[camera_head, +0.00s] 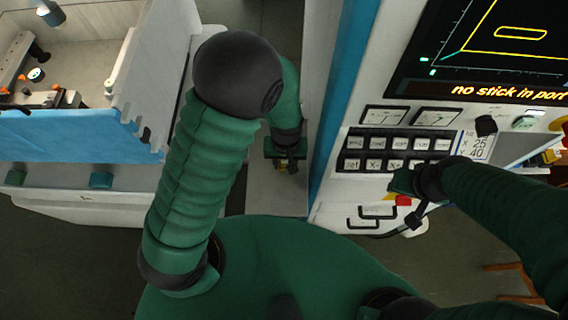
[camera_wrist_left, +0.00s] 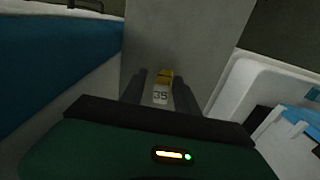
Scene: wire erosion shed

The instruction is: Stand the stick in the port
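A small yellow piece with a white tag reading 35 (camera_wrist_left: 161,95) shows in the left wrist view, above or on a grey surface. I take it to be the stick. My left gripper (camera_wrist_left: 161,88) has its two dark fingers either side of it, with narrow gaps visible. I cannot make out the port for certain.
A machine screen (camera_head: 510,60) reads "no stick in port". Below it is a panel of keys (camera_head: 390,152), with a red button (camera_head: 403,200) and handles. The grey ledge (camera_head: 262,200) runs between this cabinet and a machine with a blue-fronted tank (camera_head: 70,135) at left.

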